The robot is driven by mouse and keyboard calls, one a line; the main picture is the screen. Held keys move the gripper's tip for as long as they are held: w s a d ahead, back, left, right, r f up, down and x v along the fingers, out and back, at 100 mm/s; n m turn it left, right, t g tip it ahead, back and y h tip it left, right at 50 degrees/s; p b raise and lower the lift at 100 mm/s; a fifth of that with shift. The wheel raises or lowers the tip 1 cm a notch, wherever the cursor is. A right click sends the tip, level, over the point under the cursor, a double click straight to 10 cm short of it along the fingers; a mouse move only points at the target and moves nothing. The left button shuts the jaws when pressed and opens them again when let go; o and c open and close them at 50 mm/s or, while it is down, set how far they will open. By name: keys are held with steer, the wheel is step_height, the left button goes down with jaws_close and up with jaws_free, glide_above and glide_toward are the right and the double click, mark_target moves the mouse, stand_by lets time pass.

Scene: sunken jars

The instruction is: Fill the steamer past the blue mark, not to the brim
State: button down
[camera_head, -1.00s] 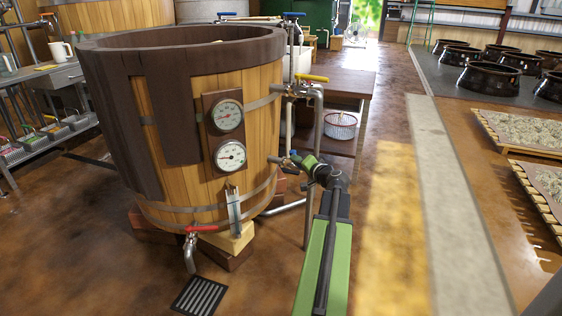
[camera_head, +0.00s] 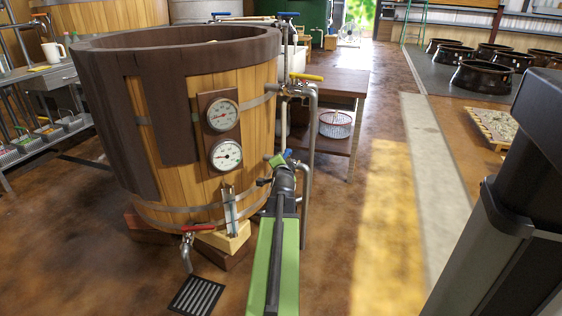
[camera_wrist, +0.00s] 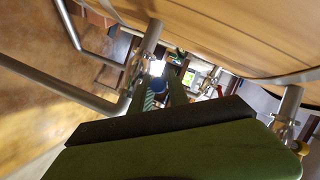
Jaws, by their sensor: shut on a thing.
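The steamer, a big wooden tub (camera_head: 160,185) with a dark rim and two dials, stands at left centre in the head view. Its upright gauge (camera_head: 230,210) is low on the front; neither a blue mark nor a liquid level can be made out. The inside floor is hidden. A yellow-handled valve (camera_head: 306,77) is on the upper right pipe. My gripper (camera_head: 281,170) is at the tub's lower right side, by a pipe fitting. In the wrist view, it is shut on a small blue handle (camera_wrist: 157,85) between its fingers.
A red-handled tap (camera_head: 198,229) is at the tub's foot, above a floor drain (camera_head: 197,296). A bent pipe (camera_head: 312,150) runs down close right of my gripper. A wooden table (camera_head: 335,84) stands behind. The floor to the right is open.

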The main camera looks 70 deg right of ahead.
steer(key=shift+s+d, duration=0.15)
stand_by(0.3)
steer(key=c, duration=1.6)
jaws_free()
steer(key=shift+d, duration=0.1)
